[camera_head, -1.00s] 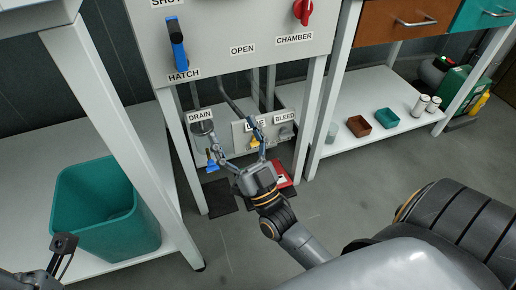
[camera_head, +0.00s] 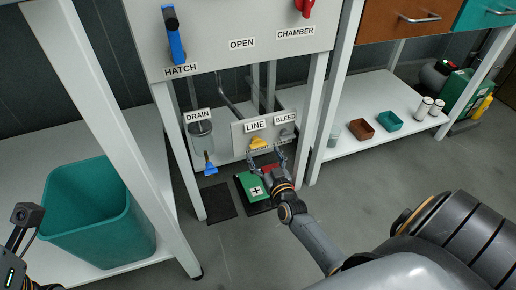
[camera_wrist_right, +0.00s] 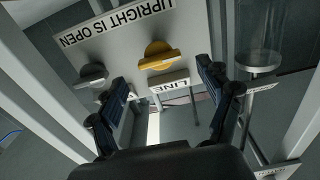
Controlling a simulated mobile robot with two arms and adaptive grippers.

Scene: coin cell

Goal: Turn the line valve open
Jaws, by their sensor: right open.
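The line valve's yellow handle (camera_head: 259,143) sits on a pale panel below the LINE label (camera_head: 255,124). In the right wrist view, where the lettering is upside down, the yellow handle (camera_wrist_right: 157,57) lies crosswise, beyond the fingers. My right gripper (camera_head: 267,154) is open and empty, just in front of and below the handle. Its two fingers (camera_wrist_right: 165,82) are spread to either side of the handle, and I see no contact. My left gripper (camera_head: 27,216) shows only partly at the lower left edge, away from the valves.
A blue drain handle (camera_head: 211,168) hangs left of the line valve. The grey bleed handle (camera_wrist_right: 92,75) is close beside one right finger. A green box with a white cross (camera_head: 254,188) lies on the floor below. White cabinet legs (camera_head: 316,120) flank the panel.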

